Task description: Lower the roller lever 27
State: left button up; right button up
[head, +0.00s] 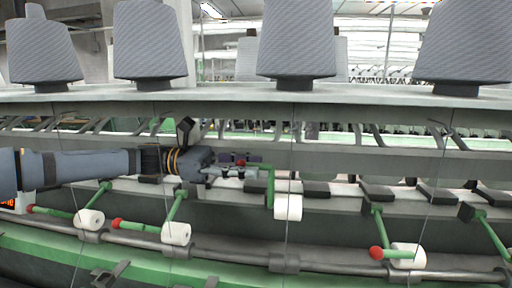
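A green roller lever (270,186) with a white roller (288,208) stands near the middle of the head view. Its red ball (241,163) points left and sits higher than the red balls of the neighbouring levers. No number 27 is readable on it. My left gripper (238,172) reaches in from the left, with its fingertips right at this red ball and the lever's upper end. The fingers are small and overlap the lever, so I cannot tell whether they touch or grip it. My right gripper is not in view.
Neighbouring green levers with white rollers (89,219) (176,233) (408,255) hang lower, red balls forward. A long grey rod (230,256) runs below. Large grey yarn cones (297,40) stand on the shelf (380,95) above. Thin threads hang down in front.

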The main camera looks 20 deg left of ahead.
pick_arm(q)
jog(key=shift+d+r, duration=0.1)
jog(key=shift+d, duration=0.85)
jog(key=shift+c, duration=0.3)
grip_shut()
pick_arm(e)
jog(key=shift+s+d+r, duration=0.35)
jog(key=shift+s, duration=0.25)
